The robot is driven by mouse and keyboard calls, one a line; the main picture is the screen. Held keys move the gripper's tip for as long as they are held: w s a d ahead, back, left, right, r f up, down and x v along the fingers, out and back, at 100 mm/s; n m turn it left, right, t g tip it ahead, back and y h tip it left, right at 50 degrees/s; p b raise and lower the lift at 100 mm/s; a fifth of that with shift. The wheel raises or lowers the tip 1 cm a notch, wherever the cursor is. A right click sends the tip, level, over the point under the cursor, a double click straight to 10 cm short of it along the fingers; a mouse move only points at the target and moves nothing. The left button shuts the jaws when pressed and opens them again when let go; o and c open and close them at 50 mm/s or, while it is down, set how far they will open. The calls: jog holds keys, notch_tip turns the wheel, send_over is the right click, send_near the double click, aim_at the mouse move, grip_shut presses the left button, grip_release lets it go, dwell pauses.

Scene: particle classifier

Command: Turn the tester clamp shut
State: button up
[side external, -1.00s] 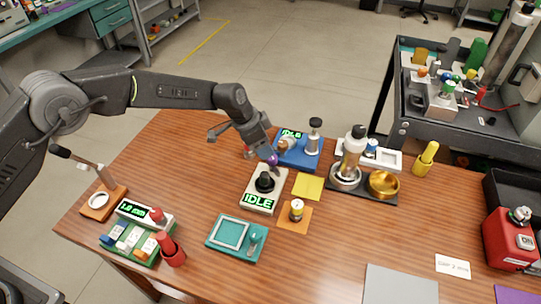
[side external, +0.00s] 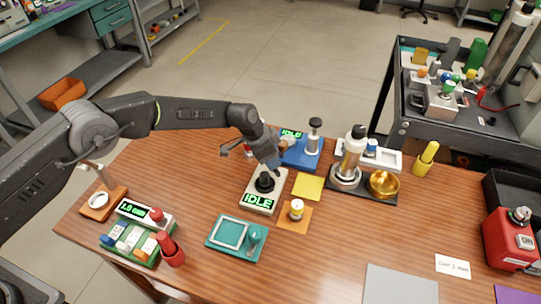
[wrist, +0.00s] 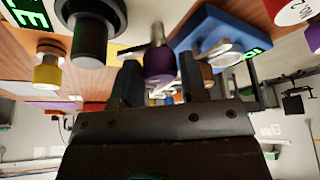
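The tester looks like the white box (side external: 257,203) with a green IDLE display and a black round part (side external: 265,184) on top. In the wrist view a purple knob (wrist: 159,64) stands on a metal lever (wrist: 135,51) beside the black part (wrist: 92,40). My gripper (wrist: 158,82) is open, with one finger on each side of the purple knob and visible gaps at both sides. In the side view my gripper (side external: 275,168) is low behind the white box and hides the knob. I cannot tell how far the clamp is turned.
A blue device (side external: 301,152) with its own IDLE display is close behind and right of my gripper. A yellow pad (side external: 307,187) and an orange pad (side external: 293,223) with a small jar (side external: 296,208) lie right of the white box. A teal tray (side external: 236,252) is in front.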

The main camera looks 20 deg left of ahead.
jog(key=c, duration=0.5)
jog(key=shift+m, duration=0.4)
jog(key=m+g, duration=0.1)
jog(key=m, duration=0.2)
jog(key=shift+g, duration=0.3)
jog(key=shift+w+m+g+h, duration=0.1)
jog(key=shift+m+g+h, duration=0.3)
jog(key=shift+m, duration=0.9)
jog(key=shift+m+g, duration=0.3)
jog(key=shift+m, duration=0.3)
jog(key=o, duration=0.9)
